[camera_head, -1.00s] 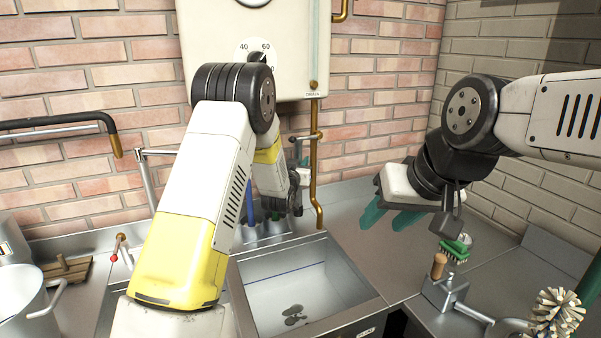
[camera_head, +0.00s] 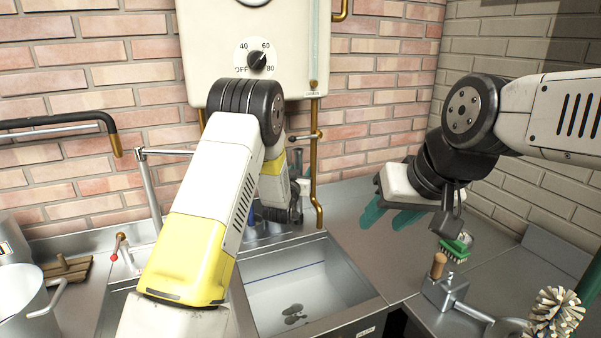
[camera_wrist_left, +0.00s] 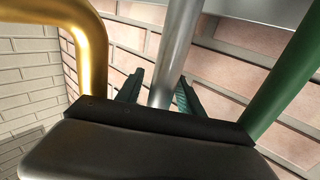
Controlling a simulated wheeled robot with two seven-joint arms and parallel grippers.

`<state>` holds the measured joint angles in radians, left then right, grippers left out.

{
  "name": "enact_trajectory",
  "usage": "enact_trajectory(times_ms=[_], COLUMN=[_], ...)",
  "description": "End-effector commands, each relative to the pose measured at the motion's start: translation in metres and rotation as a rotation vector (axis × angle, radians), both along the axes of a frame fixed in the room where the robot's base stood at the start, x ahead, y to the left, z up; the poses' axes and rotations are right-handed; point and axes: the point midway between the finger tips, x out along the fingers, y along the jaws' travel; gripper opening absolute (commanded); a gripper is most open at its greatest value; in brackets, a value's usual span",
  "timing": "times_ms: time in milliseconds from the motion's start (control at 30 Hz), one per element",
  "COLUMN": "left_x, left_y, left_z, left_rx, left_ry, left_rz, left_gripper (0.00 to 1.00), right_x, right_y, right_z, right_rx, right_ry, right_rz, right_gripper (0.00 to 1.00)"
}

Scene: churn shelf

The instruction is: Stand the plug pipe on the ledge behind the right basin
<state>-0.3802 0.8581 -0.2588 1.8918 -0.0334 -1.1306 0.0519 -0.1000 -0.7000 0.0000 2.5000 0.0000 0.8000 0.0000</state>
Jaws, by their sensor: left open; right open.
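A grey metal pipe (camera_wrist_left: 178,45), which looks like the plug pipe, stands upright between the green fingers of my left gripper (camera_wrist_left: 158,92) in the left wrist view. The fingers are open on either side of it; I cannot tell whether they touch it. In the head view my left gripper (camera_head: 287,213) is over the ledge (camera_head: 262,240) behind the right basin (camera_head: 362,312), mostly hidden by its own wrist. The pipe's foot is hidden. My right gripper (camera_head: 388,216) is open and empty above the counter right of the basin.
A brass pipe (camera_wrist_left: 92,50) and a green pipe (camera_wrist_left: 285,85) flank the grey pipe. The water heater (camera_head: 215,60) hangs above. A green brush (camera_head: 455,250), a wooden-handled fitting (camera_head: 438,265) and a round brush (camera_head: 556,312) are at right. A pot (camera_head: 22,305) stands at left.

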Motion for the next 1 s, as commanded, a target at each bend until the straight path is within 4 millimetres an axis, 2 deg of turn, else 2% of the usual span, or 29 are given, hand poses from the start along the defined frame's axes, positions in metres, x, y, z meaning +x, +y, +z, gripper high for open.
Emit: enact_trajectory(times_ms=[133,233,500,700,833,1000], left_x=[-0.001,-0.013,-0.069,-0.102,-0.113,-0.117], left_y=[0.000,0.003,0.018,0.025,0.027,0.028], left_z=[0.004,0.003,0.003,0.003,0.003,0.003], left_rx=[0.000,-0.001,0.000,-0.001,0.000,0.000], left_ry=[0.000,0.002,0.003,0.001,0.000,0.000], left_rz=[0.000,0.001,0.002,0.000,0.000,0.000], left_gripper=[0.45,0.45,0.45,0.45,0.45,0.45], right_x=[0.000,0.000,0.000,0.000,0.000,0.000], right_y=[0.000,0.000,0.000,0.000,0.000,0.000], right_z=[0.000,0.000,0.000,0.000,0.000,0.000], right_rx=[0.000,0.000,0.000,0.000,0.000,0.000], right_ry=[0.000,0.000,0.000,0.000,0.000,0.000], right_rz=[0.000,0.000,0.000,0.000,0.000,0.000], right_gripper=[0.45,0.45,0.45,0.45,0.45,0.45])
